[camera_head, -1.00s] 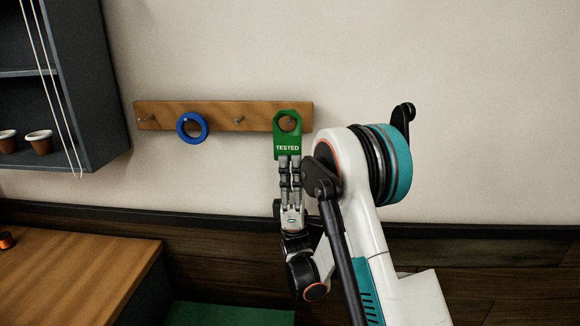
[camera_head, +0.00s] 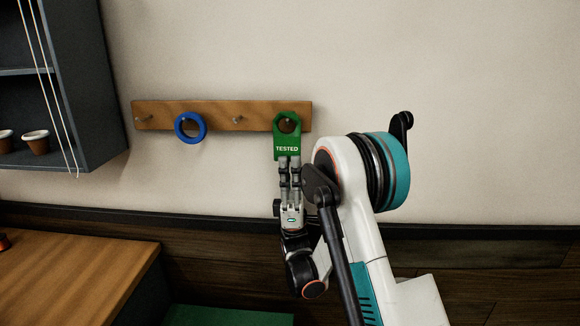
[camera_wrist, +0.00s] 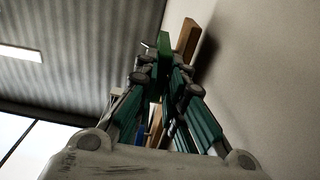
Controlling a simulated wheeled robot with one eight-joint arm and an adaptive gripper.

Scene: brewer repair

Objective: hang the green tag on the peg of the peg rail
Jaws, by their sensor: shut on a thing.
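The green tag (camera_head: 288,149), marked TESTED, stands upright in front of the right end of the wooden peg rail (camera_head: 262,117). The rail and a peg tip show through the tag's hole; I cannot tell whether the peg passes through it. My gripper (camera_head: 288,162) is shut on the tag's lower edge from below. In the wrist view my gripper (camera_wrist: 160,75) holds the green tag (camera_wrist: 164,52) edge-on, with the wooden rail (camera_wrist: 186,38) close beside it. A bare peg (camera_head: 238,120) sticks out left of the tag.
A blue ring (camera_head: 190,127) hangs on the rail to the left. A dark shelf cabinet (camera_head: 85,90) with small pots (camera_head: 36,142) is at the upper left. A wooden table (camera_head: 70,275) is at the lower left. The wall right of the rail is bare.

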